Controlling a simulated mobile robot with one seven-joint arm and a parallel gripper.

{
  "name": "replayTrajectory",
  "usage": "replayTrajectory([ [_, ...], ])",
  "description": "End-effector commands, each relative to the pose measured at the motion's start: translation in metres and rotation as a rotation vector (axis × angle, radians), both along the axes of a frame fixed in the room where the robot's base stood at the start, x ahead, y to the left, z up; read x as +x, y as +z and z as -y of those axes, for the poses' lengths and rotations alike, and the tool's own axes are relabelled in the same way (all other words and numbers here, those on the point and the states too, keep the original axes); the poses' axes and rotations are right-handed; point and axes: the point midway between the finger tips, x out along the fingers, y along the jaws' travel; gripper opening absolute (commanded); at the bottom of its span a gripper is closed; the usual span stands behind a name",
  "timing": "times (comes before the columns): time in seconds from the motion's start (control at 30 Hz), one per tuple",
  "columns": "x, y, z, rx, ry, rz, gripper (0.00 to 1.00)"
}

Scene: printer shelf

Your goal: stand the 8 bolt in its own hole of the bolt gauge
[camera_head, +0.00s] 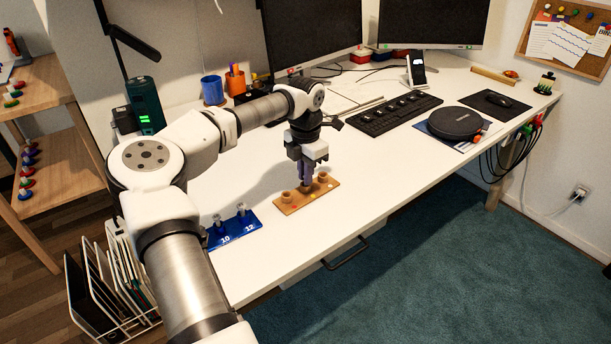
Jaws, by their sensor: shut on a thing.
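The blue bolt gauge (246,226) lies flat on the desk, with white "10" and "12" marks showing. Two grey bolts stand on it, one by the 10 (216,219) and one by the 12 (240,209). Its left end is hidden behind my arm. My gripper (306,184) points down over the middle of a wooden block (291,208) to the right of the gauge. It is shut on the 8 bolt, which is mostly hidden between the fingers, low at the block's middle holder. I cannot tell if the bolt is clear of that holder.
The wooden block has round holders at its left (285,197) and right (322,177). A keyboard (395,114) and a black round device (454,123) lie farther right. A blue cup (213,90) stands behind. The desk between gauge and block is clear.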

Motion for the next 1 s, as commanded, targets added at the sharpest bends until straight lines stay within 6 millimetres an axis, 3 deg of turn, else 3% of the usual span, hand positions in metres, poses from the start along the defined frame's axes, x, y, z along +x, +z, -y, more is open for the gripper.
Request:
replayTrajectory([
  [0.27,0.001,0.041,0.000,0.000,0.001,0.004,0.00],
  [0.7,0.001,0.161,0.000,0.000,0.002,0.003,0.00],
  [1.0,0.000,0.195,0.000,0.000,0.001,0.001,0.00],
])
